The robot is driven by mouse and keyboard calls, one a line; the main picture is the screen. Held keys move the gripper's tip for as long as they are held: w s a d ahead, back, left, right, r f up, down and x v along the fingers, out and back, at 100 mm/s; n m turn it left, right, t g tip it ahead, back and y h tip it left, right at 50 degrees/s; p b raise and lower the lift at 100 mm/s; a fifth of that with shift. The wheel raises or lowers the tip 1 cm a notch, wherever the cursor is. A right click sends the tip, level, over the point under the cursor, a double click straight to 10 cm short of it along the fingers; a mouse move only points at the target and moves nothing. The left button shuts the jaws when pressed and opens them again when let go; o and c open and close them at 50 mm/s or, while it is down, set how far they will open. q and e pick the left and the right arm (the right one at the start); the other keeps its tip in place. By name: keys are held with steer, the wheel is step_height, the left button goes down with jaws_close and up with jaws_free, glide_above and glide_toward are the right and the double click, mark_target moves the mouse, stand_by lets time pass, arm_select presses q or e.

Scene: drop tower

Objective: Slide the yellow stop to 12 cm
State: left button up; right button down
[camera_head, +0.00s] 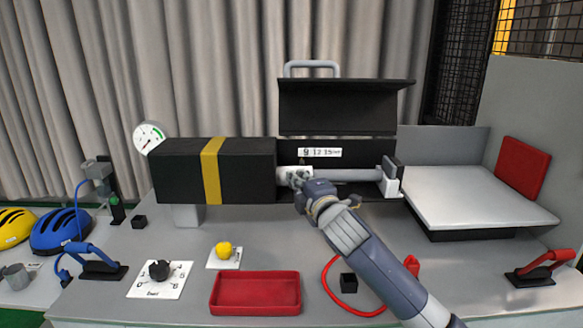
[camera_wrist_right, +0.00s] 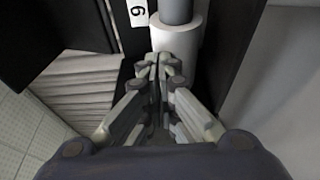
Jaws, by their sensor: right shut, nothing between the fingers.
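A black open housing holds a grey rod (camera_head: 355,175) below a white scale (camera_head: 320,152) that reads 9, 12 and 15 cm. A pale white collar (camera_head: 284,172) sits on the rod's left end, near the 9; it also shows in the right wrist view (camera_wrist_right: 185,45). No yellow stop shows on the rod. My right gripper (camera_head: 298,180) is shut and empty, its tips (camera_wrist_right: 163,60) right at the collar's side; I cannot tell if they touch. The gripper hides part of the collar and rod. My left gripper is in no view.
A black box with a yellow band (camera_head: 211,170) adjoins the rod on the left. The raised black lid (camera_head: 340,106) stands above it. A white block (camera_head: 390,178) is at the rod's right end. A red tray (camera_head: 255,293) and yellow knob (camera_head: 224,249) are in front.

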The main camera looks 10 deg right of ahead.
mark_target(301, 167)
steer(key=w, duration=0.2)
steer(key=w+p, duration=0.1)
steer(key=w, duration=0.1)
steer(key=shift+a, duration=0.25)
steer(key=shift+w, duration=0.35)
steer(key=shift+s+d+p, duration=0.2)
steer(key=shift+d+p, duration=0.55)
steer(key=shift+d, duration=0.4)
steer(key=shift+s+d, duration=0.15)
steer(key=shift+d, duration=0.25)
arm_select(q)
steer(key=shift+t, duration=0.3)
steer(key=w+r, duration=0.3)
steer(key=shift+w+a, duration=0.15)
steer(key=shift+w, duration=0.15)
arm_select(e)
steer(key=shift+f, duration=0.1)
steer(key=shift+a, duration=0.1)
